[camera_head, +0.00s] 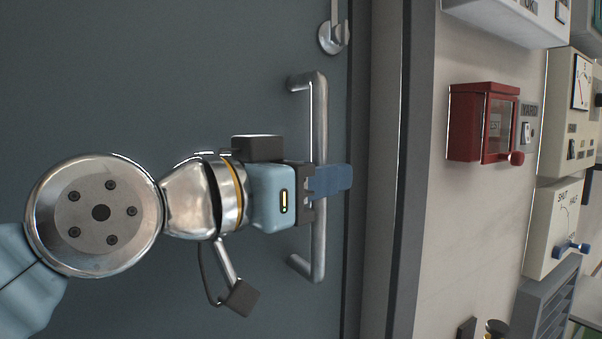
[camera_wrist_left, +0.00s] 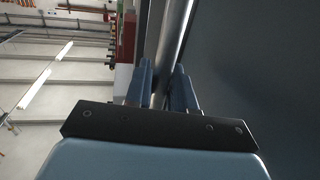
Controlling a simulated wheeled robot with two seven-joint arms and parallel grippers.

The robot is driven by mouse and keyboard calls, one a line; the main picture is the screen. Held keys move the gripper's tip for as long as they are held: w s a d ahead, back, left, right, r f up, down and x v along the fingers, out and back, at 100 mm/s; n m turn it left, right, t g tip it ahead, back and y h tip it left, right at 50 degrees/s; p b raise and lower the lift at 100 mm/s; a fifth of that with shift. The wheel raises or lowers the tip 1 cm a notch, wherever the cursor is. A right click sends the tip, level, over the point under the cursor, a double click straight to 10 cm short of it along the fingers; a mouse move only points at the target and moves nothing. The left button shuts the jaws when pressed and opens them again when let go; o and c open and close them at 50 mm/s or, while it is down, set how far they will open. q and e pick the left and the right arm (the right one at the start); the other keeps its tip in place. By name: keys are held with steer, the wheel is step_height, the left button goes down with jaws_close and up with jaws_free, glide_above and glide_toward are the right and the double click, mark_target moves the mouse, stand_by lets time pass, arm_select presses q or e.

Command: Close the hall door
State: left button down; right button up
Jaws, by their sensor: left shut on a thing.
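The hall door (camera_head: 120,90) is a large blue-grey panel filling the left of the head view. A steel pull handle (camera_head: 319,120) runs upright near its edge. My left gripper (camera_head: 328,182) is shut around the handle bar at about its middle. In the left wrist view the bar (camera_wrist_left: 174,45) passes between the two blue fingers of the gripper (camera_wrist_left: 164,82), with the dark door face (camera_wrist_left: 260,70) to the right. A round lock fitting (camera_head: 331,38) sits above the handle. The door's edge is close to the grey frame (camera_head: 405,170); I cannot tell whether it is latched. My right gripper is not in view.
A red box (camera_head: 480,125) is on the pale wall right of the frame. Switch boxes (camera_head: 553,225) with dials and a blue lever (camera_head: 571,247) are further right. The left wrist view shows a pale room with lights to the left.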

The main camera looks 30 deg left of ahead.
arm_select(q)
steer(key=shift+s+d+f+h, duration=0.1)
steer(key=shift+s+d+h, duration=0.2)
steer(key=shift+d, duration=0.2)
steer(key=c, duration=1.4)
jaws_free()
steer(key=o, duration=0.3)
steer(key=shift+s+d, duration=0.15)
steer(key=shift+s, duration=0.05)
steer(key=shift+r, duration=0.2)
steer(key=v, duration=1.3)
steer(key=shift+s+a+b, duration=0.25)
steer(key=shift+a+b, duration=0.1)
